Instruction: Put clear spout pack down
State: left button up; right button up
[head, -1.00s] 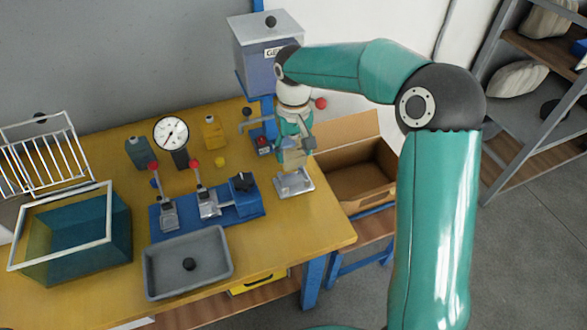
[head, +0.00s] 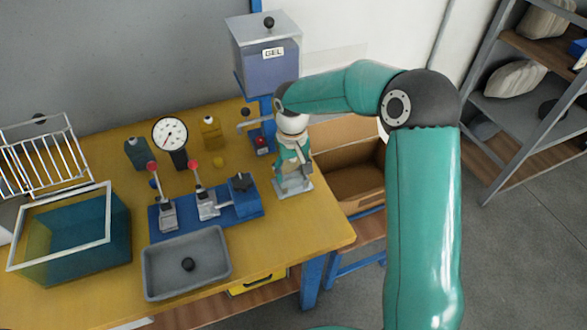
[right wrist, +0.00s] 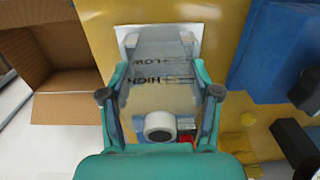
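The clear spout pack (right wrist: 160,75) shows in the right wrist view, see-through, with LOW and HIGH marks and a white spout (right wrist: 159,126) toward me. My right gripper (right wrist: 160,95) has a finger at each side of the pack and is shut on it. In the head view my right gripper (head: 294,165) points down over a small pale metal plate (head: 293,187) at the table's right end. The plate's corner also shows behind the pack in the right wrist view (right wrist: 125,33). Whether the pack touches the plate cannot be told. My left gripper is not in view.
An open cardboard box (head: 355,183) stands right of the table. Left of the plate is a blue clamp fixture (head: 240,205) with red-knobbed levers, a grey tray (head: 160,277) in front. A GEL tank (head: 262,60) stands behind, a dial gauge (head: 169,133) further left.

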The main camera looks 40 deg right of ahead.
jog(key=o, duration=0.4)
jog(key=shift+r, duration=0.15)
notch_tip(320, 180, up, 12)
jog(key=shift+f, duration=0.1)
dwell(0.3)
dwell(0.7)
